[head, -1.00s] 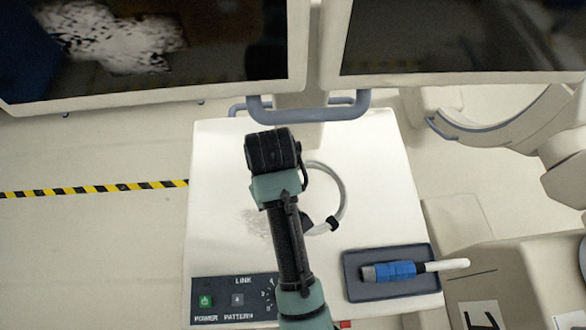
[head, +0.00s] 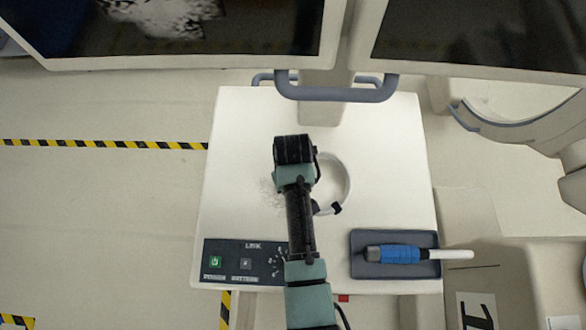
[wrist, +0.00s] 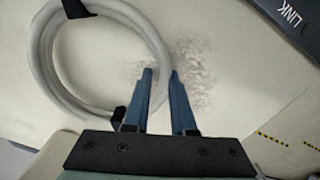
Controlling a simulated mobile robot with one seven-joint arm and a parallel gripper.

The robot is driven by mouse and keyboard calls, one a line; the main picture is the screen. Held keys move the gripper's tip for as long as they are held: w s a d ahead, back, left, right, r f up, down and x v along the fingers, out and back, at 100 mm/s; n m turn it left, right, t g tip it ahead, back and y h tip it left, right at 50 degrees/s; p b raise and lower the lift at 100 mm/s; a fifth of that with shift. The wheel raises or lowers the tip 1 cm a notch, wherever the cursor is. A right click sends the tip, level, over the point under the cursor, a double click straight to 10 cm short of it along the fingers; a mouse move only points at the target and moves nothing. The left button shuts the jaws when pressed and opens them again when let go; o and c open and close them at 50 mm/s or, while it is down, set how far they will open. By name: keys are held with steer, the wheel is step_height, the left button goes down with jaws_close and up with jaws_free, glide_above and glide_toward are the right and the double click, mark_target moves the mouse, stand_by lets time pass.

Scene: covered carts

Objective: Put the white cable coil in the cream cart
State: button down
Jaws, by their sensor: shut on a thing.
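The white cable coil (head: 347,180) shows as a ring with dark ties over the pale top of the console (head: 400,130), partly hidden by my arm. It also shows at the left of the wrist view (wrist: 42,62). My gripper (wrist: 159,72) is shut on the right side of the coil, with its blue fingers on either side of the cable. I cannot tell whether the coil touches the surface or hangs just above it. A cream body with a black-lettered label (head: 472,217) stands at the lower right; I cannot tell whether it is the cream cart.
A grey tray (head: 360,240) with a blue-and-white probe (head: 400,254) sits on the console's front right. A button panel (head: 240,262) is at front left. A grey handle (head: 335,93) and two dark monitors (head: 180,30) stand behind. Floor at left is clear.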

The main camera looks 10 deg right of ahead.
steer(key=shift+f, duration=0.1)
steer(key=c, duration=0.7)
jaws_free()
steer(key=shift+c, duration=0.2)
